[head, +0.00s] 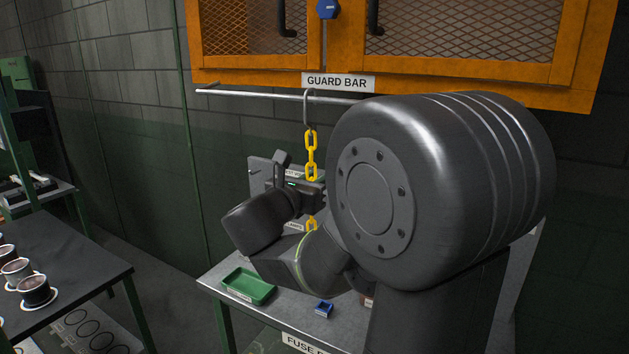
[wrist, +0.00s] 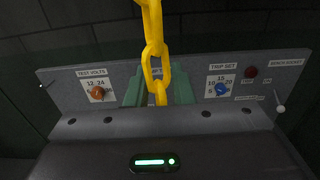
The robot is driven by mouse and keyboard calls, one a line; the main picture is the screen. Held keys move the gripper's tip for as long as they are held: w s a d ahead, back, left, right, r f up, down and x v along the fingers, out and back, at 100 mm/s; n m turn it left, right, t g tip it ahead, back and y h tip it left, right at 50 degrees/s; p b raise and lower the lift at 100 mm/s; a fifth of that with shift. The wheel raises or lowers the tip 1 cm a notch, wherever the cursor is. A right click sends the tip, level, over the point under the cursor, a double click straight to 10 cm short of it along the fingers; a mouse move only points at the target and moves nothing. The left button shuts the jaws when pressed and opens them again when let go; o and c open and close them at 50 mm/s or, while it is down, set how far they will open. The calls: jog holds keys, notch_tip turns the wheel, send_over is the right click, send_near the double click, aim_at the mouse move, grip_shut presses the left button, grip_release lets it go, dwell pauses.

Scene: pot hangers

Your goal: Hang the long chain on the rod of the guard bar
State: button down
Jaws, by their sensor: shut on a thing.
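The long chain has yellow links (head: 311,152) and a thin silver hook (head: 306,112) at its top. In the head view the hook's bend is at the rod (head: 240,92) of the guard bar and looks to be over it; I cannot tell whether it rests on it. My gripper (head: 312,187) is shut on the chain below the upper links. A lower link (head: 311,222) shows under the gripper, and the rest is hidden behind my arm. In the wrist view the yellow chain (wrist: 153,28) runs down between the fingers of my gripper (wrist: 159,92).
An orange mesh cabinet (head: 400,77) labelled GUARD BAR is above the rod. A bench (head: 212,281) below carries a green tray (head: 248,287) and a small blue bin (head: 323,309). A grey panel with knobs (wrist: 118,78) stands behind the chain. My arm hides the rod's right part.

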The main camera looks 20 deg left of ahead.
jog(key=shift+f, duration=0.1)
jog(key=c, duration=1.2)
grip_release()
jog(key=shift+o, duration=0.2)
jog(key=shift+s, duration=0.15)
jog(key=s+a+b, duration=0.1)
jog(key=s+b, duration=0.1)
jog(key=s, duration=1.1)
jog(key=shift+s, duration=0.3)
jog(key=shift+w, duration=0.15)
jog(key=w+p, duration=0.1)
jog(key=w, duration=0.8)
jog(key=w+d+p, duration=0.1)
jog(key=w, duration=0.3)
jog(key=shift+w+r+p, duration=0.25)
jog(key=shift+r+p, duration=0.05)
jog(key=shift+r, duration=0.05)
